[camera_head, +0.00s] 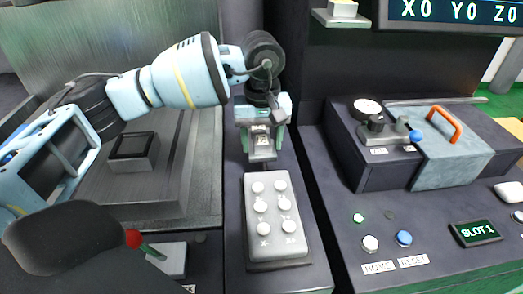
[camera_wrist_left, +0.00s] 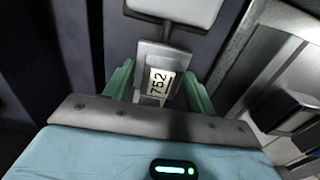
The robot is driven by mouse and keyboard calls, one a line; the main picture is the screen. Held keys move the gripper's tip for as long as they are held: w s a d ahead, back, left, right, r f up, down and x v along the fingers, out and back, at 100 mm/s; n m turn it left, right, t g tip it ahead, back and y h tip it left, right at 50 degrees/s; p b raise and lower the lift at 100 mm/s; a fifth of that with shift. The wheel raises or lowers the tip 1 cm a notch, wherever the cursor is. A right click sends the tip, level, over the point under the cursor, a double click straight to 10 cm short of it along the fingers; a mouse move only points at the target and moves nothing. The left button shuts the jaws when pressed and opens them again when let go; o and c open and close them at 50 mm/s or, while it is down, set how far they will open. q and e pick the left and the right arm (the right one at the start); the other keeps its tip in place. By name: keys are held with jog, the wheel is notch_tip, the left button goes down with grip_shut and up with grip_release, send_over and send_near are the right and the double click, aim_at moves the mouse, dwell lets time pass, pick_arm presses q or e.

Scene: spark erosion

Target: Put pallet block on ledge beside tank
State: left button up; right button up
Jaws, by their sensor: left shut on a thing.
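My left gripper (camera_head: 262,138) reaches in from the left and points down over the dark ledge (camera_head: 234,190) beside the tank (camera_head: 205,150). Its green fingers are shut on a small grey pallet block (camera_head: 262,152) with a pale label. In the left wrist view the pallet block (camera_wrist_left: 158,82) sits between the fingers of the left gripper (camera_wrist_left: 158,88), and its label reads 752. My right gripper is not in view.
A dark square block (camera_head: 133,150) stands on the tank table.

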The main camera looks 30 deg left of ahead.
aim_at(262, 153)
pick_arm(q)
jog(key=shift+f, duration=1.8)
jog(key=shift+f, duration=0.1)
jog(key=o, duration=1.3)
jog(key=shift+f, duration=0.1)
notch_tip(262, 153, up, 12)
jog(key=shift+r, duration=0.2)
jog(key=shift+f, duration=0.1)
